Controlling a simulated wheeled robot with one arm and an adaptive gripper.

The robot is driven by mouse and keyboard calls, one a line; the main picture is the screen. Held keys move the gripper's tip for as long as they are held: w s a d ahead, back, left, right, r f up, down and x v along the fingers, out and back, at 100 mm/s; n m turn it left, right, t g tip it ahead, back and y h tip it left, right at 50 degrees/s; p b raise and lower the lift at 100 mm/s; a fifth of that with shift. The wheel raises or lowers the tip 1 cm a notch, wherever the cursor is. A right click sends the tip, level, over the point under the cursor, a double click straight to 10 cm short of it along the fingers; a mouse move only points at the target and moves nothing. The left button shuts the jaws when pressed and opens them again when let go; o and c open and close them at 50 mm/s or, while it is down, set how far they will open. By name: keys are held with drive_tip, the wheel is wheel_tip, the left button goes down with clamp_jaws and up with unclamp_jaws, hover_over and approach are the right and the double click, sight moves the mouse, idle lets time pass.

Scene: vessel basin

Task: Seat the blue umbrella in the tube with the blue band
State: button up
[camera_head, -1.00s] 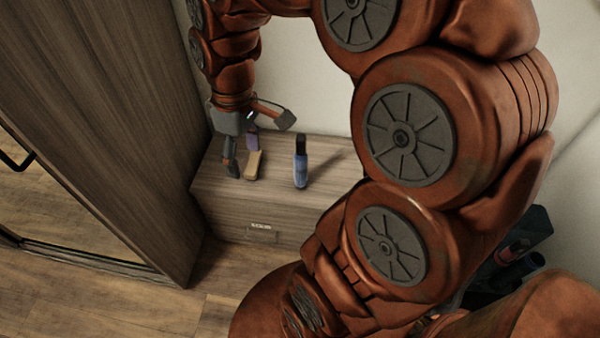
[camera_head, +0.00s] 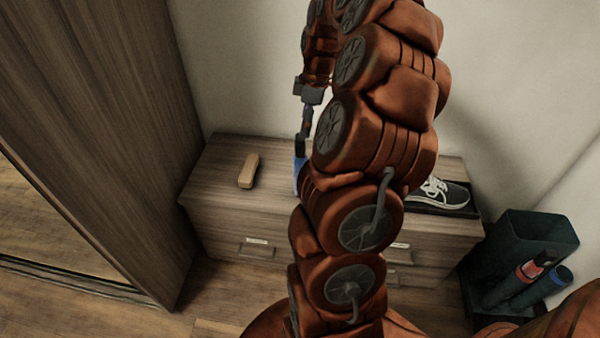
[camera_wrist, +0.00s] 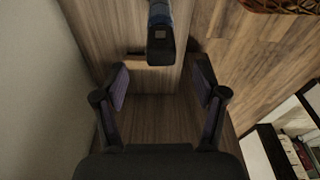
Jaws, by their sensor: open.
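The blue umbrella (camera_head: 297,178), short with a dark end, is on the wooden cabinet, partly hidden by my arm in the head view. In the wrist view it shows at the top centre (camera_wrist: 159,32), beyond my fingertips. My gripper (camera_wrist: 161,90) is open, with nothing between its fingers; in the head view it is seen edge-on above the umbrella. The tube with the blue band (camera_head: 540,288) leans at the lower right, beside a tube with a red band (camera_head: 515,284).
A tan wooden object (camera_head: 249,170) lies on the cabinet (camera_head: 215,185) left of the umbrella. A dark shoe (camera_head: 440,192) is on a tray at the cabinet's right. A dark open bin (camera_head: 520,240) stands by the tubes. A tall wooden wardrobe (camera_head: 90,120) bounds the left.

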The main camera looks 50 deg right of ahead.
sight(301, 139)
drive_tip(key=shift+w+a+f, duration=0.15)
drive_tip(key=shift+w+f, duration=0.05)
drive_tip(key=shift+f, duration=0.85)
drive_tip(key=shift+w+a+f, duration=0.15)
drive_tip(key=shift+a+f, duration=0.05)
drive_tip(key=shift+f, duration=0.8)
drive_tip(key=shift+w+a+f, duration=0.15)
drive_tip(key=shift+w+f, duration=0.05)
drive_tip(key=shift+f, duration=0.85)
clamp_jaws()
